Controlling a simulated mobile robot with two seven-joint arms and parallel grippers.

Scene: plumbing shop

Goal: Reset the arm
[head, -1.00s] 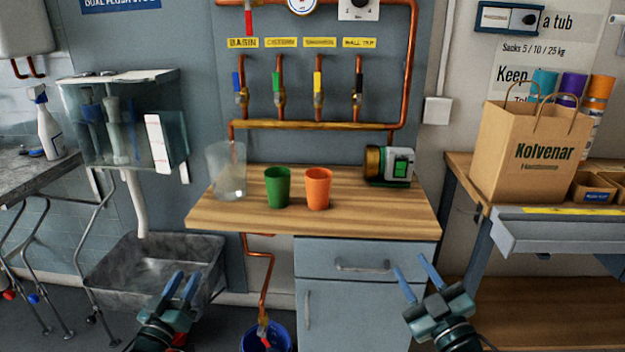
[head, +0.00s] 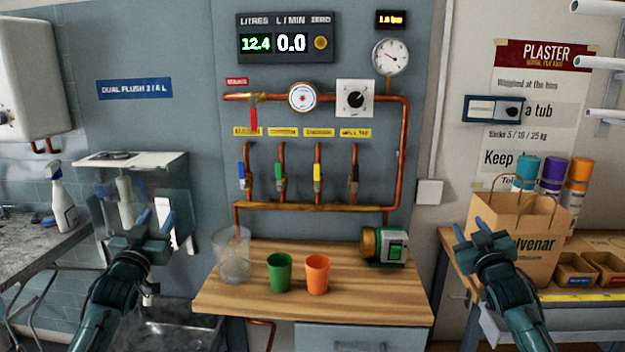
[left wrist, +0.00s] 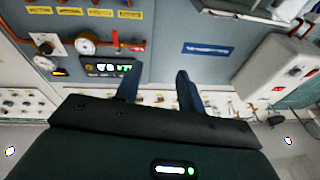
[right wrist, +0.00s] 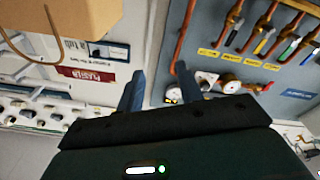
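My left gripper (head: 149,226) is raised at the left of the head view, in front of the clear cistern. Its two blue fingers stand apart with nothing between them in the left wrist view (left wrist: 156,88). My right gripper (head: 470,230) is raised at the right of the head view, in front of the paper bag. Its fingers are apart and empty in the right wrist view (right wrist: 158,90). Both grippers point upward and away, clear of the wooden worktop (head: 330,307).
A clear jug (head: 232,258), a green cup (head: 280,273), an orange cup (head: 317,274) and a pump (head: 385,246) stand on the worktop. Copper pipes with coloured valves run on the panel behind. The paper bag (head: 530,212) stands on the right bench. The cistern (head: 120,190) is at left.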

